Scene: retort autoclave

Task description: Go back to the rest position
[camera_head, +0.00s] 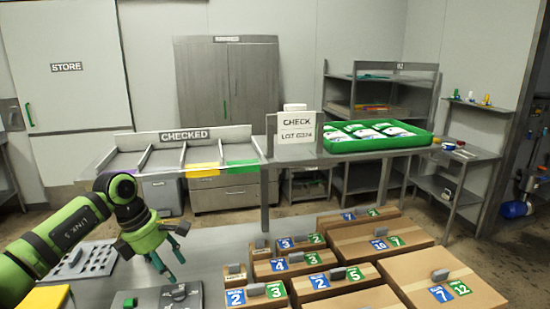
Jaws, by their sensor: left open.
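My left arm comes in from the left, and its left gripper (171,268) hangs over the near table, pointing down. Its fingers are apart and nothing is held between them. The gripper is above the grey table (215,250), to the left of the cardboard boxes and beside small grey blocks. My right gripper does not show in this view.
Several cardboard boxes (375,245) with blue and green number tags fill the table's right side. Behind stand the CHECKED bays (188,157) and a green tray (372,142) of white packs.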

